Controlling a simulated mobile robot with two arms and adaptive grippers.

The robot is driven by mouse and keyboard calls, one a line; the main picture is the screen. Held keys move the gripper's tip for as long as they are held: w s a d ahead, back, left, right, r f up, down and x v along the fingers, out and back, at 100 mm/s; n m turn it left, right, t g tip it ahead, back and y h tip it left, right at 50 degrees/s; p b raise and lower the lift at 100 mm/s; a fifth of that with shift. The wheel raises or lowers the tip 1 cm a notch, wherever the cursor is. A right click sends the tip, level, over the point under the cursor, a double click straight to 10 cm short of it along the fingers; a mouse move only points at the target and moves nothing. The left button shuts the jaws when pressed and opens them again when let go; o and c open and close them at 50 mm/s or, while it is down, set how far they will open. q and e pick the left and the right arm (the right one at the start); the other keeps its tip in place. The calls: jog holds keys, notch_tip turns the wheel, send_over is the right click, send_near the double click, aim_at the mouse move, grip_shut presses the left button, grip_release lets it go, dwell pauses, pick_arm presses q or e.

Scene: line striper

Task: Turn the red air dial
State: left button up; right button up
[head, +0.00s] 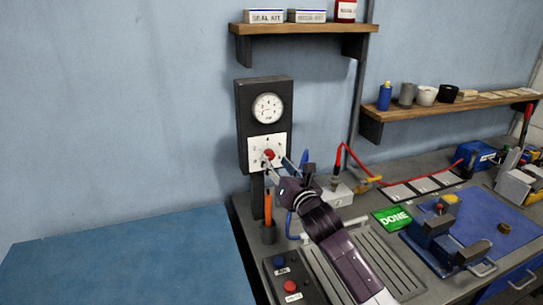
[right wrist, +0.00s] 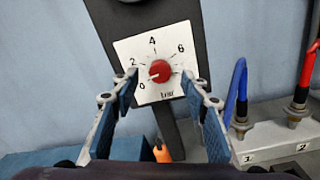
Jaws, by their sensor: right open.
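The red air dial (head: 269,155) sits on a white scale plate on the dark gauge panel (head: 243,120). In the right wrist view the dial (right wrist: 160,70) is in the middle of the plate (right wrist: 142,48), which is marked 0, 2, 4 and 6. A pale mark on the dial seems to point to the lower left, near 0. My right gripper (head: 277,166) is in front of the panel. Its blue-padded fingers (right wrist: 160,80) are open, one on each side of the dial, with gaps showing between them and the dial. My left gripper is out of view.
A round gauge (head: 267,108) is above the dial. An orange-handled tool (head: 268,206) stands in a holder below the panel. Blue and red hoses (right wrist: 240,85) rise from a numbered block (right wrist: 270,140) at right. A button box (head: 290,285) is at the front.

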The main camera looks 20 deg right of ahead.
aim_at(270, 157)
jog(key=w, duration=0.3)
jog(key=shift+w+a+f+p, duration=0.1)
jog(key=shift+w+p, duration=0.25)
jog(key=shift+p, duration=0.05)
jog(key=shift+c, duration=1.2)
grip_shut()
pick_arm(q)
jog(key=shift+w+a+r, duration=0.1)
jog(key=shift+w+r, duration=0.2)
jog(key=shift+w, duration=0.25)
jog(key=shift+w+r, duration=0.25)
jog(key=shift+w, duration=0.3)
